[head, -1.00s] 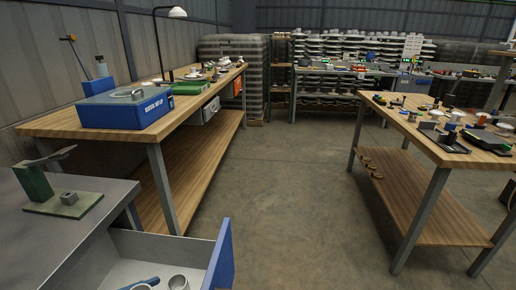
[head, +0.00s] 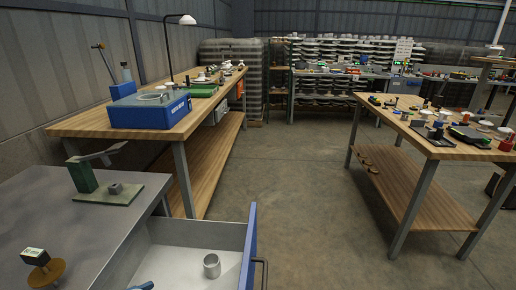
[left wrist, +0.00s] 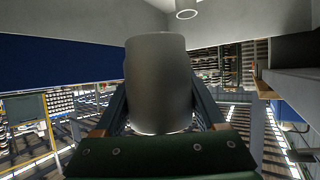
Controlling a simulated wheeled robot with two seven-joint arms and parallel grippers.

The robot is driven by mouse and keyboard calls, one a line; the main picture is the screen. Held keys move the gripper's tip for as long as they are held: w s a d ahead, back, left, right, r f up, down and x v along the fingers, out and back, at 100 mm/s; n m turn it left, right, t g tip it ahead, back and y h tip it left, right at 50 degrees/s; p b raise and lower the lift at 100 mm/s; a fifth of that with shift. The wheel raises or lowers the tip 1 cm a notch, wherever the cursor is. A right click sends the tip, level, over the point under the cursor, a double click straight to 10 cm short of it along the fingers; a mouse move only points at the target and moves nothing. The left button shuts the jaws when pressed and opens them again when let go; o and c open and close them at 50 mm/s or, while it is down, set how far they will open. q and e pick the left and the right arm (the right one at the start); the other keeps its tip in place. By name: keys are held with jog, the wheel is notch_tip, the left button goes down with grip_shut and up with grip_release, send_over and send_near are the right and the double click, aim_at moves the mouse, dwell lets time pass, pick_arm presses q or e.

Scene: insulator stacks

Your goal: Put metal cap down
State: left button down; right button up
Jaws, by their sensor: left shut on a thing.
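In the left wrist view my left gripper (left wrist: 160,108) is shut on a smooth grey metal cap (left wrist: 158,65). The cap fills the middle of that view, and its far end is hidden. My left gripper does not show in the head view. My right gripper is in neither current view. A second grey cap-like cylinder (head: 211,265) stands in the open drawer (head: 180,262) in the head view. A ring-shaped grey part (left wrist: 186,8) shows at the top of the left wrist view, apart from the held cap.
The drawer has a blue front (head: 249,245), and a blue object (head: 142,286) lies inside it. A grey bench (head: 60,225) bears a green lever press (head: 95,180) and a small device on a brown disc (head: 45,275). Wooden workbenches stand beyond, with clear floor (head: 300,190) between.

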pick_arm(q)
jog(key=shift+w+a+r+n+t, duration=0.15)
jog(key=shift+a+r+n+t, duration=0.15)
jog(key=shift+a+r, duration=0.35)
jog(key=w+a+r+n+t+y, duration=0.2)
jog(key=w+a+r+n+y, duration=0.25)
jog(key=w+r+y, duration=0.2)
jog(key=s+d+r+m+g+h, duration=0.2)
jog(key=s+d+r+m+h, duration=0.15)
jog(key=s+d, duration=0.3)
jog(key=s+d+r+m+g+h, duration=0.2)
jog(key=s+d+m+g+h, duration=0.1)
jog(key=s+d+m+h, duration=0.25)
notch_tip(320, 180, down, 10)
jog(key=s+d+b, duration=0.1)
jog(key=s+b, duration=0.1)
jog(key=b, duration=0.8)
pick_arm(e)
notch_tip(320, 180, down, 10)
pick_arm(q)
notch_tip(320, 180, up, 17)
jog(key=p, duration=2.1)
jog(key=shift+n, duration=0.35)
pick_arm(e)
notch_tip(320, 180, up, 21)
jog(key=shift+a, duration=0.15)
